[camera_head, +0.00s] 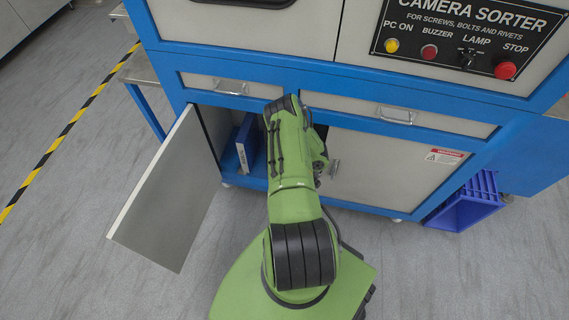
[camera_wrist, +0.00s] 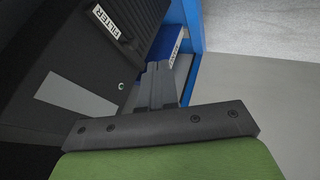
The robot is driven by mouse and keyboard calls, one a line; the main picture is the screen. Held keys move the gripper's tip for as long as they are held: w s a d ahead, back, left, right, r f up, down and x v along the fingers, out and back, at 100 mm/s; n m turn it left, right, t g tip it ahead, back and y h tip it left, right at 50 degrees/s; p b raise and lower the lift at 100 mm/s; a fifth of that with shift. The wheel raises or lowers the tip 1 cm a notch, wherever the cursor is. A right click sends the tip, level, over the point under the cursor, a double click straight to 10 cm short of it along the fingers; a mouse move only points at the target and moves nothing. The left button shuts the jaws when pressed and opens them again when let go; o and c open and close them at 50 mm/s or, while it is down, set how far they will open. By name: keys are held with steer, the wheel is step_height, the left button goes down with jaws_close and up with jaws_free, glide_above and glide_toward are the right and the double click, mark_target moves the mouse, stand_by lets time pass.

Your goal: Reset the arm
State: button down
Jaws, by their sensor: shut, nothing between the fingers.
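My green arm reaches forward to the lower cupboard of the camera sorter (camera_head: 365,170) in the head view. Its end is at the cupboard opening, and the fingers are hidden there. In the wrist view my gripper (camera_wrist: 160,75) is shut, with its fingers together and nothing between them. The fingers point into the cupboard, beside a dark box labelled FILTER (camera_wrist: 85,60). I cannot tell whether they touch it. A blue box or binder (camera_head: 247,142) stands inside the cupboard; a blue thing with a white label (camera_wrist: 172,42) lies beyond the fingertips in the wrist view.
The left cupboard door (camera_head: 170,195) hangs wide open towards the front left. The right door (camera_head: 385,170) is closed, as are both drawers (camera_head: 240,87). A blue crate (camera_head: 467,203) sits on the floor at right. Yellow-black tape (camera_head: 67,128) marks the open floor at left.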

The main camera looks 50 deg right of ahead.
steer(key=shift+s+a+r, duration=0.15)
steer(key=shift+s+r, duration=0.2)
steer(key=shift+r, duration=0.15)
